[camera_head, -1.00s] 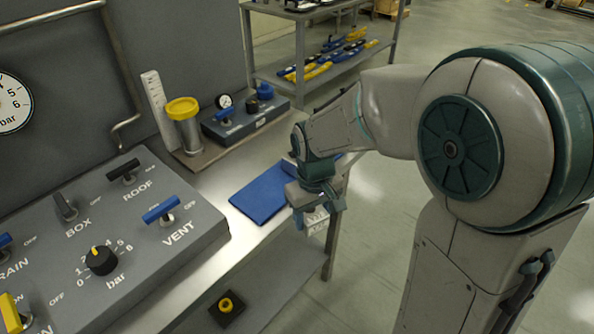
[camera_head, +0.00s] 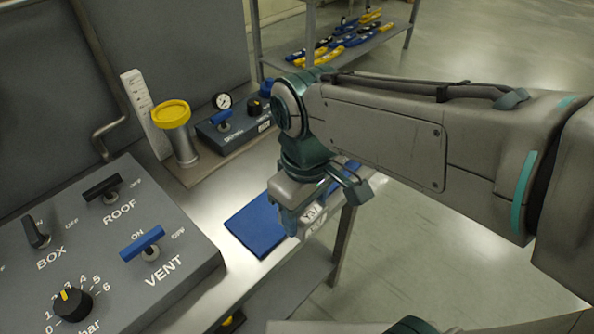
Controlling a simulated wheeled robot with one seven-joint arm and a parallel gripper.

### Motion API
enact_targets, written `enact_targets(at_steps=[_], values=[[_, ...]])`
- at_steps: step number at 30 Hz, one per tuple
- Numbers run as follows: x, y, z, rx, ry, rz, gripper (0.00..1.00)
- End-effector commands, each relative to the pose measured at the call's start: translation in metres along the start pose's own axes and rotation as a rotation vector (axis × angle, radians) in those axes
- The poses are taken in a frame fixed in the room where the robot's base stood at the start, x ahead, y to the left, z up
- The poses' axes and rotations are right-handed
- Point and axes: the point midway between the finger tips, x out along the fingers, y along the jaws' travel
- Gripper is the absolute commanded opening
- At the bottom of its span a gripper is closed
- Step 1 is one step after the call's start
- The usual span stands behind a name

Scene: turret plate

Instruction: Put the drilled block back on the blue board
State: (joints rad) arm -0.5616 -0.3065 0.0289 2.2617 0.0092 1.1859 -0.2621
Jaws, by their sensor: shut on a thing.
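The blue board (camera_head: 256,226) lies flat on the metal bench near its front edge, left of my gripper. My gripper (camera_head: 318,212) points down just right of the board and is shut on the pale drilled block (camera_head: 313,217). The block shows only in part between the fingers, with dark marks on its face. It appears to be above the bench edge, beside the board rather than on it. My gripper and wrist hide the board's right part and the top of the block, so I cannot tell the exact gap.
The grey control panel (camera_head: 180,262) with its blue VENT handle (camera_head: 142,243) stands left of the board. Behind are a yellow-topped cylinder (camera_head: 172,116), a white scale (camera_head: 145,110) and a small gauge box (camera_head: 235,125). A shelf with tools (camera_head: 340,42) stands farther back.

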Motion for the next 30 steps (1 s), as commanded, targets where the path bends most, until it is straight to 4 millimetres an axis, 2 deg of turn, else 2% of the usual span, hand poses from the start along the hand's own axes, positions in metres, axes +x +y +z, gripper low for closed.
enact_targets(at_steps=[5, 21, 25, 30], values=[[0.01, -0.002, -0.018, -0.013, -0.004, -0.001, 0.14], [0.059, 0.006, -0.101, -0.019, -0.002, 0.0, 0.14], [0.066, 0.008, -0.112, -0.018, -0.001, 0.0, 0.14], [0.074, 0.008, -0.117, -0.017, -0.002, 0.0, 0.14]])
